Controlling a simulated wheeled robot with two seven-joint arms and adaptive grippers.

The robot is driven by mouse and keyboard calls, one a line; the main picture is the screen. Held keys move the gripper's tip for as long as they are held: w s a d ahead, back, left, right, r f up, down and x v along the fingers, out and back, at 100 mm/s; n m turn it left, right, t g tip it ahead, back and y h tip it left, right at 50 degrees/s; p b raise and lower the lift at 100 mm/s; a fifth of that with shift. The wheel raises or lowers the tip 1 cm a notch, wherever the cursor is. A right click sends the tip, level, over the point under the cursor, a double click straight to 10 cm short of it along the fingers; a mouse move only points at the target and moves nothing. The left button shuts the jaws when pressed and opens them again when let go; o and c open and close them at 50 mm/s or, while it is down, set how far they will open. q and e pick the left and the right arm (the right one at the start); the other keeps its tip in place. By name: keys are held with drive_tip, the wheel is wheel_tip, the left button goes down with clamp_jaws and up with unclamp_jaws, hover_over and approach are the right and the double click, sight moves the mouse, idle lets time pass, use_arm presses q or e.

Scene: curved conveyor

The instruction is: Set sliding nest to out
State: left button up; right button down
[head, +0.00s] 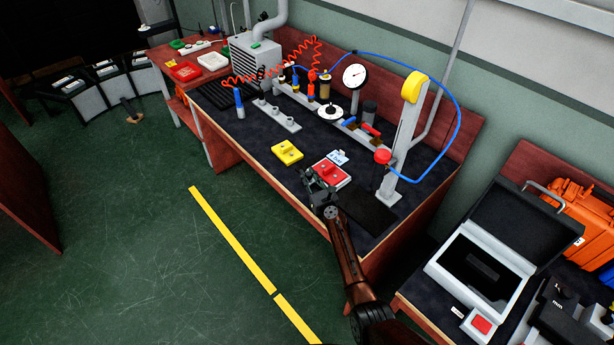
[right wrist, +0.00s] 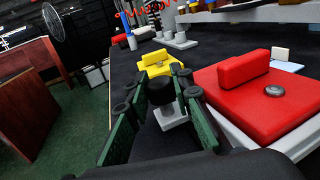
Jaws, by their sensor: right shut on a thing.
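A red block with a raised red bar and a round grey button (head: 333,173) sits on a pale base at the front edge of the bench; I take it for the sliding nest. It is large at the right of the right wrist view (right wrist: 255,105). My right gripper (head: 318,184) is at its left front side. In the right wrist view the gripper (right wrist: 162,88) is shut on a black knob (right wrist: 161,92) above a small pale grey piece (right wrist: 171,114). How this piece joins the nest is hidden. My left gripper is not in view.
A yellow block (head: 287,153) lies just left of the nest. Behind stand a grey rail with fittings, a dial gauge (head: 355,76) and a grey post (head: 398,150) with a blue hose. A dark pad (head: 368,213) lies to the right. The floor in front is clear.

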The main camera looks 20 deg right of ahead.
drive_tip(key=c, duration=2.2)
unclamp_jaws()
drive_tip(key=shift+w+a+r, duration=0.1)
drive_tip(key=shift+r, duration=0.15)
drive_tip(key=o, duration=0.4)
drive_tip(key=shift+w+f, duration=0.2)
drive_tip(key=shift+c, duration=0.2)
drive_tip(key=shift+o, duration=0.8)
drive_tip(key=shift+s, duration=0.15)
drive_tip(key=s, duration=0.4)
drive_tip(key=s+d, duration=0.1)
drive_tip(key=s, duration=0.3)
drive_tip(key=s+d, duration=0.1)
drive_tip(key=s, duration=0.2)
drive_tip(key=shift+s, duration=0.4)
